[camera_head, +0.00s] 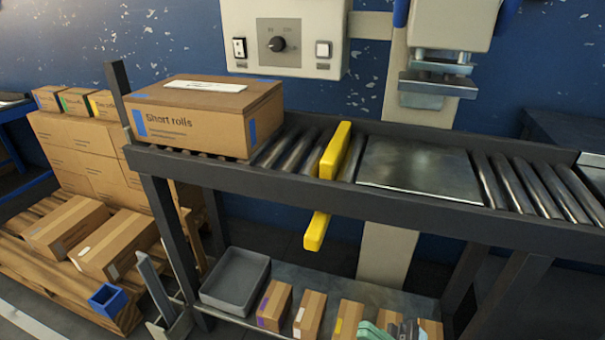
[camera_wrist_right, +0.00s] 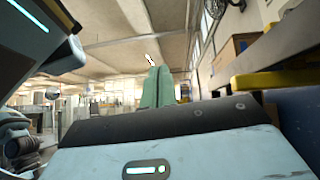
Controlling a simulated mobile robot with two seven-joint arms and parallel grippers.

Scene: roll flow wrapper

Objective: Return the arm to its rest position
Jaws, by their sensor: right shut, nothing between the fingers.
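My right gripper (camera_head: 376,330) just shows at the bottom edge of the head view as small teal fingers, low in front of the lower shelf. In the right wrist view its two green fingers (camera_wrist_right: 158,84) stand side by side, shut, with nothing between them. The rest of my right arm is mostly outside the head view. My left gripper is in neither view.
A roller conveyor (camera_head: 435,211) spans the head view with a "Short rolls" box (camera_head: 190,130) on its left end. A yellow bar (camera_head: 335,150) crosses the rollers. The lower shelf holds a grey tray (camera_head: 235,280) and several small boxes (camera_head: 309,313). Stacked cartons (camera_head: 85,150) stand left.

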